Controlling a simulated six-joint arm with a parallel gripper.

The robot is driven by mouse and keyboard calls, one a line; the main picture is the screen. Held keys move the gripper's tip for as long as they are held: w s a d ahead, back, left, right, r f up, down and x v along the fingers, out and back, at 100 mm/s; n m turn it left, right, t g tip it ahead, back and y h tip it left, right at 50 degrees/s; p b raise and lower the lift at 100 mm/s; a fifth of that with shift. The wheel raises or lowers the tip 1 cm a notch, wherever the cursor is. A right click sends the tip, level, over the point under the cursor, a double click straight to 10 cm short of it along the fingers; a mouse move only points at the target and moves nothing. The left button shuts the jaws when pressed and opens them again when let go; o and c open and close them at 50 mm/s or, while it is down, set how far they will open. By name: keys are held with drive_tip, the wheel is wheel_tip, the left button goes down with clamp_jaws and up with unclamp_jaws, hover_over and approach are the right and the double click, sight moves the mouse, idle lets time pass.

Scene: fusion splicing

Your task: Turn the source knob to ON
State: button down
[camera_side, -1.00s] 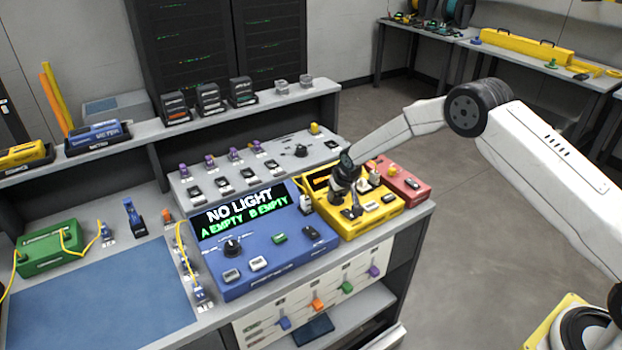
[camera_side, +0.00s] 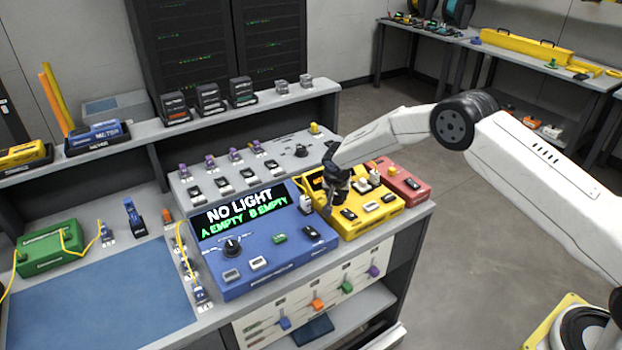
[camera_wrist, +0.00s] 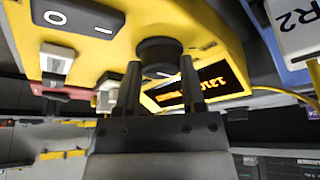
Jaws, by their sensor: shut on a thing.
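The yellow box (camera_side: 372,229) stands at the right of the bench. Its round black knob (camera_wrist: 158,55) shows in the wrist view between the two fingers of my gripper (camera_wrist: 160,85). My gripper (camera_side: 328,206) is shut on this knob at the left part of the yellow box; in the side view it hides the knob. The box's small display (camera_wrist: 190,88) is lit with orange characters, partly behind a finger in the wrist view. A white mark lies on the panel beside the knob. I cannot tell which way the knob points.
The blue box (camera_side: 262,258) stands directly left, its screen (camera_side: 242,206) reading NO LIGHT, A EMPTY B EMPTY. A red box (camera_side: 405,185) adjoins on the right. Behind, a grey panel (camera_side: 235,172) holds small connectors. A yellow cable (camera_wrist: 265,90) runs close to the gripper.

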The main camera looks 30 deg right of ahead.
drive_tip(key=m+g+h, duration=0.1)
drive_tip(key=m, duration=0.3)
drive_tip(key=shift+w+r, duration=0.1)
drive_tip(key=shift+w, duration=0.1)
drive_tip(key=m+g, duration=0.2)
drive_tip(key=m, duration=0.3)
drive_tip(key=shift+w, duration=0.1)
drive_tip(key=shift+m, duration=0.3)
drive_tip(key=shift+c, duration=0.9)
unclamp_jaws()
drive_tip(key=shift+a, duration=0.1)
drive_tip(key=v, duration=0.7)
drive_tip(key=shift+a+r, duration=0.25)
drive_tip(key=shift+r, duration=0.1)
drive_tip(key=shift+w, duration=0.1)
